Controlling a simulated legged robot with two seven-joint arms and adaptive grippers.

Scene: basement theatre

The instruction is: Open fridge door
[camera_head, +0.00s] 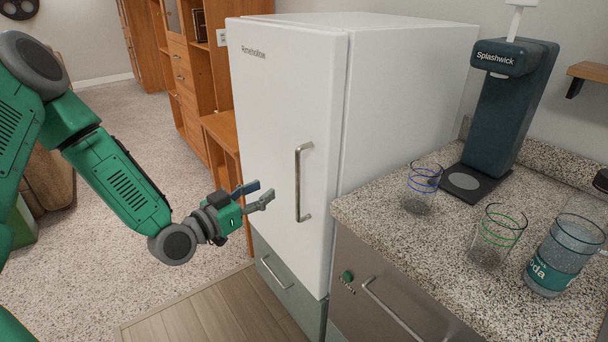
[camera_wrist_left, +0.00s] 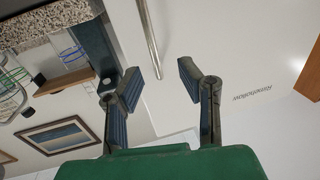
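The white fridge (camera_head: 400,90) has its door (camera_head: 285,110) closed. A vertical metal handle (camera_head: 299,182) is on the door's right side. My left gripper (camera_head: 262,192) is open and empty, in front of the door and to the left of the handle in the head view. In the left wrist view, the open fingers (camera_wrist_left: 169,82) point toward the door surface. The handle (camera_wrist_left: 149,38) runs up from near the left fingertip, apart from the fingers as far as I can tell. My right gripper is not in view.
A wooden cabinet (camera_head: 190,90) stands behind at left. Carpet left of the fridge is open.

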